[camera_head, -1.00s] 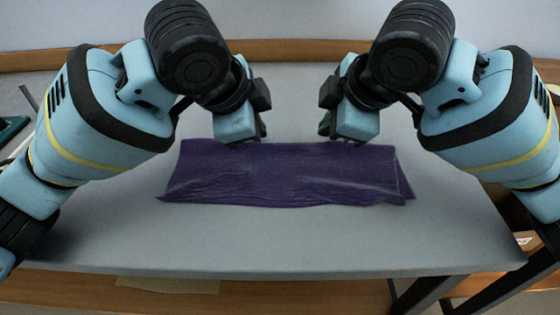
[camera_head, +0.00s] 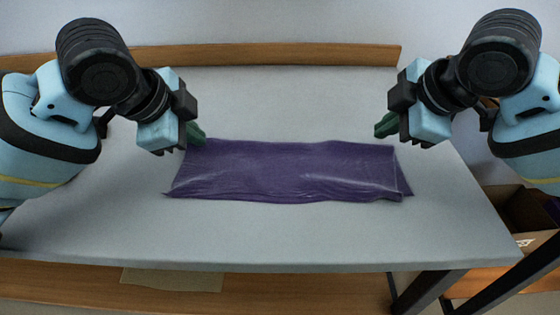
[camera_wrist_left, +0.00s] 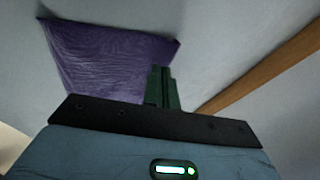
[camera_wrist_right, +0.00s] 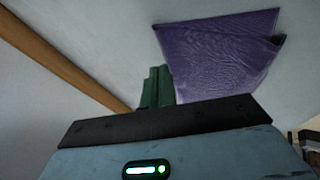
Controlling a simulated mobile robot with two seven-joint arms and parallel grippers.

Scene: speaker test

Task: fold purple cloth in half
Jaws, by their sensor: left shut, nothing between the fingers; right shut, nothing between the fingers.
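The purple cloth (camera_head: 285,172) lies on the grey table as a long, narrow strip with a few wrinkles. At its right end a lower layer shows past the upper one, so it lies doubled there. My left gripper (camera_head: 196,133) is shut and empty above the cloth's far left corner. My right gripper (camera_head: 383,126) is shut and empty by the far right corner. The cloth also shows in the left wrist view (camera_wrist_left: 105,58) and in the right wrist view (camera_wrist_right: 220,55), apart from the green fingers (camera_wrist_left: 161,85) and (camera_wrist_right: 156,85).
The grey table (camera_head: 290,235) is bare in front of the cloth and behind it. A wooden rail (camera_head: 270,55) runs along the far side. A cardboard box (camera_head: 525,215) stands beyond the table's right edge.

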